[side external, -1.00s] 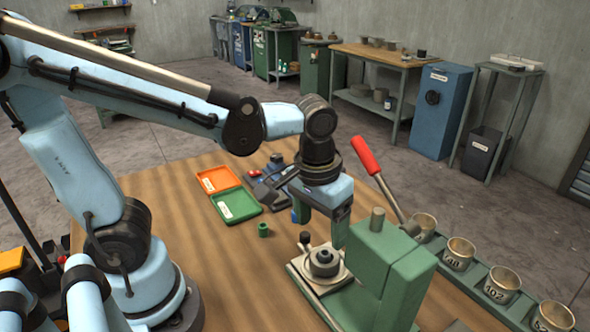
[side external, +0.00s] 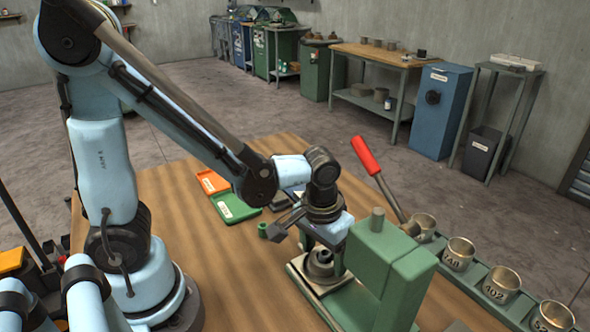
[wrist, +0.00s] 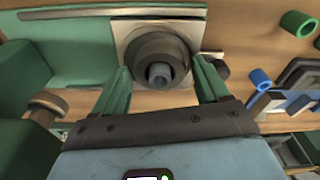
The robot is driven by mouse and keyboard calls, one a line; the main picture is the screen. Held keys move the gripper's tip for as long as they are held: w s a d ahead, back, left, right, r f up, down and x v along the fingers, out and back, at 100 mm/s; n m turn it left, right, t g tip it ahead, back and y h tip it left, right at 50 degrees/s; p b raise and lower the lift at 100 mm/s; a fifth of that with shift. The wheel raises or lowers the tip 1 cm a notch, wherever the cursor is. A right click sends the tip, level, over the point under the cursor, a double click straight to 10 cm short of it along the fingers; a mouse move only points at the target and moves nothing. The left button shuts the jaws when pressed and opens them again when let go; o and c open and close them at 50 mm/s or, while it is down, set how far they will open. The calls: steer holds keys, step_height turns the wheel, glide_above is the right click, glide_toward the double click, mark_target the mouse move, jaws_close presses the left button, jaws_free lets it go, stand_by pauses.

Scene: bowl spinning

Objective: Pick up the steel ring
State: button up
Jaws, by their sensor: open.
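The steel ring (wrist: 140,48) looks dark grey and thick-walled in the wrist view. In the side view the ring (side external: 319,268) is low under my gripper and partly hidden. My gripper (wrist: 161,66) is open, with one green finger on either side of the ring in the wrist view. Nothing is held. I cannot tell whether the fingers are at the ring's height or touch it.
The green press body (side external: 385,265) with a red-handled lever (side external: 366,155) stands close to my gripper's right. Numbered metal cups (side external: 458,254) line a green rack farther right. A green ring (wrist: 297,23) and a blue ring (wrist: 260,77) lie nearby.

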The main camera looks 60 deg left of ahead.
steer(key=shift+f, duration=0.2)
steer(key=c, duration=1)
steer(key=shift+r, duration=0.25)
steer(key=shift+c, duration=0.2)
